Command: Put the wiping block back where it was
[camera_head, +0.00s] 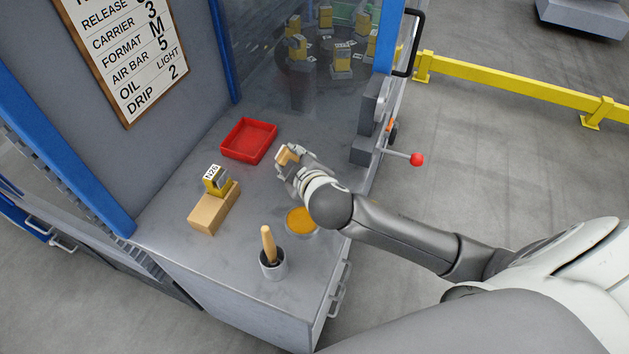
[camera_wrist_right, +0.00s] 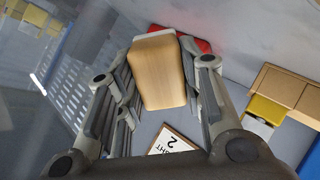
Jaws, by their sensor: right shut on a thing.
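The wiping block (camera_head: 286,155) is a small tan wooden block. My right gripper (camera_head: 290,165) is shut on it, above the grey worktop and to the right of the red tray. In the right wrist view the block (camera_wrist_right: 160,75) sits between the two fingers of the gripper (camera_wrist_right: 160,85), with a pale layer along one end. I cannot tell from these frames how far the block is above the worktop. My left gripper is not in view.
A red tray (camera_head: 230,154) lies on the worktop (camera_head: 180,253). A wooden block (camera_head: 202,222) bears a yellow unit tagged N26 (camera_head: 217,187). A round amber dish (camera_head: 301,228) and a grey cup (camera_head: 273,271) with a wooden-handled tool stand nearer. A red-knobbed lever (camera_head: 416,159) sticks out at right.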

